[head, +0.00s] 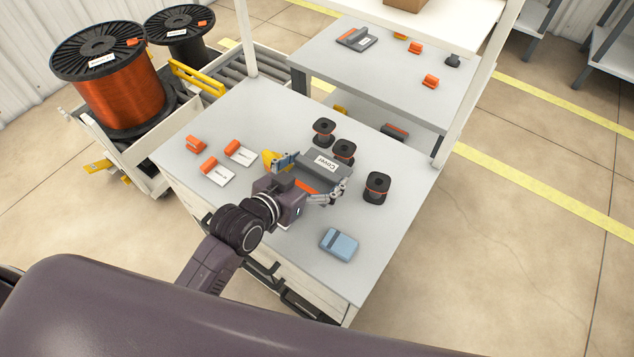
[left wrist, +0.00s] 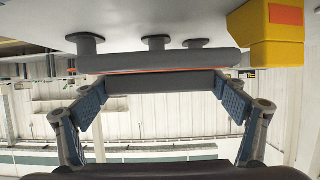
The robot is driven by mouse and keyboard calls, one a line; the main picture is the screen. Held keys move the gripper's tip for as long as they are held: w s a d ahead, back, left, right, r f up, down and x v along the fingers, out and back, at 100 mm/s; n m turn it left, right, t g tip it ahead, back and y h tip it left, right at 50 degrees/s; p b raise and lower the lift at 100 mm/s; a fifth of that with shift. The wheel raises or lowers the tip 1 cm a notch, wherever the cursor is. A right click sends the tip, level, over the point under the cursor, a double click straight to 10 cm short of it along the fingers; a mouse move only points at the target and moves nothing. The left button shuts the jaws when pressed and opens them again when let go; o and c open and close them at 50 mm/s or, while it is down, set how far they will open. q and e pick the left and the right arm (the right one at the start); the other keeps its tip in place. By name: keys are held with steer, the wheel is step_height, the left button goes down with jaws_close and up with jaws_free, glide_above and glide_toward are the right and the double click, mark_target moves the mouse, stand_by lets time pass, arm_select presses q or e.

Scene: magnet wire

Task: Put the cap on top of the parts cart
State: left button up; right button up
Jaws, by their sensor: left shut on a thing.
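My left gripper (head: 316,180) is shut on a dark grey block-like piece with a white label (head: 323,163), over the white-framed workbench (head: 240,115). This piece may be the cap; no other thing is clearly one. In the left wrist view the held piece (left wrist: 160,82) spans between the blue fingers, with an orange line along it. Its gap to the bench top is hard to judge. A grey-topped, two-level stand (head: 385,75) behind the bench may be the parts cart. My right gripper is out of view.
Black spools (head: 377,187) stand right of and behind the held piece. A yellow thing (head: 276,160) is close at its left. A blue box (head: 339,245) lies in front. Orange pieces and cards (head: 240,153) lie left.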

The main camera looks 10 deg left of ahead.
mark_target(317, 183)
arm_select(q)
step_height(317, 183, down, 5)
steer(key=shift+f, duration=0.2)
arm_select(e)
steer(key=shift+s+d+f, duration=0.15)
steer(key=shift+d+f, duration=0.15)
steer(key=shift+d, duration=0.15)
arm_select(q)
steer(key=o, duration=1.1)
steer(key=v, duration=1.2)
steer(key=shift+a, duration=0.1)
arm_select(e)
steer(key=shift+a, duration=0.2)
arm_select(q)
steer(key=shift+s+f, duration=0.1)
